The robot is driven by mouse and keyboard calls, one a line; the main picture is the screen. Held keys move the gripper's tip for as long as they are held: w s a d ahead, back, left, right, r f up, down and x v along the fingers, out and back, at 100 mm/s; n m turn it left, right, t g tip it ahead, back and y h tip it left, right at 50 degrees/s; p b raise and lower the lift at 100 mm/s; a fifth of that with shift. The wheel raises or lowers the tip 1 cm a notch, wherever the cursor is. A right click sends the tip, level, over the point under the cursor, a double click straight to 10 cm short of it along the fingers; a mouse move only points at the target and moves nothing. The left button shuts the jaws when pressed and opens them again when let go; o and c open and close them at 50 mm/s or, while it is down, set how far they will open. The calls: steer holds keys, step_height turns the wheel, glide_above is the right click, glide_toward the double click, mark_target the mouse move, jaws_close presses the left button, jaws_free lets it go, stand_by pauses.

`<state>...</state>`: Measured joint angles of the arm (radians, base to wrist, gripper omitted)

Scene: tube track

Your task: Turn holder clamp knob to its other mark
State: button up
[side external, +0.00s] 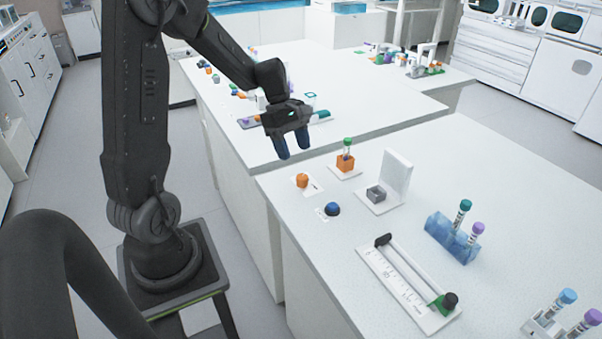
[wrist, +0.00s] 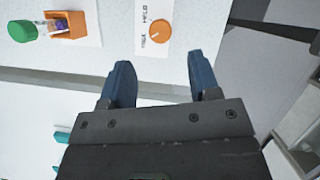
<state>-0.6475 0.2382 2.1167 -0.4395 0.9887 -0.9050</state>
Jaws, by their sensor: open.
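The orange clamp knob (side external: 302,181) sits on a small white plate near the bench's far left corner. In the wrist view the knob (wrist: 158,33) has a short white pointer line aimed toward the lower left. Two small printed words stand left of it; the upper seems to read HELD, the lower is unclear. The orange holder (side external: 346,164) beside it holds an upright tube with a green cap (side external: 347,141); the holder also shows in the wrist view (wrist: 78,24). My gripper (side external: 292,152) is open and empty, above and short of the knob, not touching it.
A blue knob (side external: 332,209), a grey block before a white upright panel (side external: 396,172), a blue tube rack (side external: 452,242) and a ruled slider track (side external: 408,285) stand on the same bench. A gap separates the bench from another one behind.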

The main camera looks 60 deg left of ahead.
mark_target(303, 176)
steer(key=x, duration=0.7)
steer(key=shift+d+f, duration=0.1)
steer(key=shift+f, duration=0.05)
steer(key=shift+c, duration=0.2)
steer(key=c, duration=0.9)
steer(key=shift+m, duration=0.3)
steer(key=m+g, duration=0.1)
steer(key=m, duration=0.2)
steer(key=m+g, duration=0.1)
steer(key=m, duration=0.2)
steer(key=shift+w+g, duration=0.15)
steer(key=shift+g, duration=0.25)
steer(key=m+g+y, duration=0.1)
steer(key=m, duration=0.2)
steer(key=m+g, duration=0.1)
steer(key=m, duration=0.3)
steer(key=shift+w+y, duration=0.1)
steer(key=shift+y, duration=0.3)
steer(key=shift+m, duration=0.3)
